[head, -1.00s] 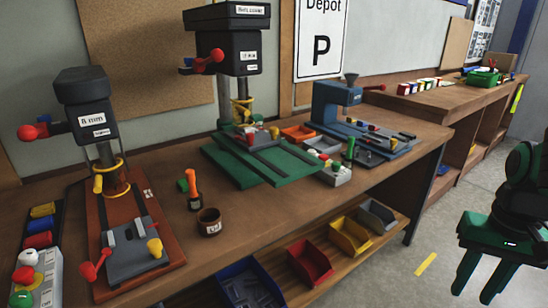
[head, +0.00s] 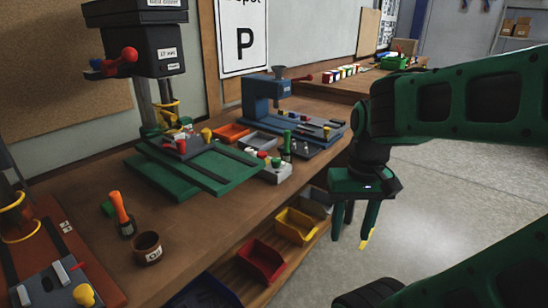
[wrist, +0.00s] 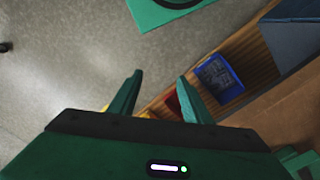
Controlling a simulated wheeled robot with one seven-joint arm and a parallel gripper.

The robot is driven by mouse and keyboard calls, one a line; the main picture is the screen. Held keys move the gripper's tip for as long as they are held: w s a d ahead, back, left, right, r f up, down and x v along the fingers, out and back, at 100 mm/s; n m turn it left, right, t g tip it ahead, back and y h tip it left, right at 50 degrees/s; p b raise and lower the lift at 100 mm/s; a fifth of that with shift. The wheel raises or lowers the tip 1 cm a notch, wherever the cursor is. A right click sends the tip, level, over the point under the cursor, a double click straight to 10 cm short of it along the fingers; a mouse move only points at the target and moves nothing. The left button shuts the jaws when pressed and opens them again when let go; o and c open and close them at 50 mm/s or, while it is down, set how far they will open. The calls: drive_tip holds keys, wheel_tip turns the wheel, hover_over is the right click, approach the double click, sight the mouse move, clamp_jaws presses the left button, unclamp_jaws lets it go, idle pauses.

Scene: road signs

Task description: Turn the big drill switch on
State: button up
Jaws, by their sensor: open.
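The big drill (head: 145,50) is the tall black-headed machine at the upper left of the head view, with a red-knobbed lever and a green base (head: 190,165). A pale box (head: 275,172) with red and green buttons sits at the right edge of that base; I cannot tell whether it is the drill's switch. My gripper (head: 353,225) points down over the floor, beyond the bench's front edge, right of the drill and apart from it. It is open and empty, as the wrist view also shows (wrist: 158,88). The wrist view does not show the drill.
A blue machine (head: 265,95) stands right of the drill. A brown pot (head: 147,248) and an orange-handled tool (head: 121,210) stand in front. Red (head: 262,262) and yellow (head: 297,224) bins sit on the lower shelf. Floor to the right is clear.

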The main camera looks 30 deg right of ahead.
drive_tip(key=w+d+r+t+h, duration=0.1)
drive_tip(key=w+r, duration=0.2)
drive_tip(key=w, duration=0.6)
drive_tip(key=w+d+r+t, duration=0.15)
drive_tip(key=w+r, duration=0.25)
drive_tip(key=w, duration=0.5)
drive_tip(key=n+t, duration=0.1)
approach(276, 159)
drive_tip(key=shift+h, duration=0.4)
drive_tip(key=x, duration=0.8)
drive_tip(key=shift+a+f, duration=0.3)
drive_tip(key=shift+a, duration=0.1)
drive_tip(key=shift+n+t, duration=0.25)
drive_tip(key=shift+n, duration=0.05)
drive_tip(key=c, duration=1)
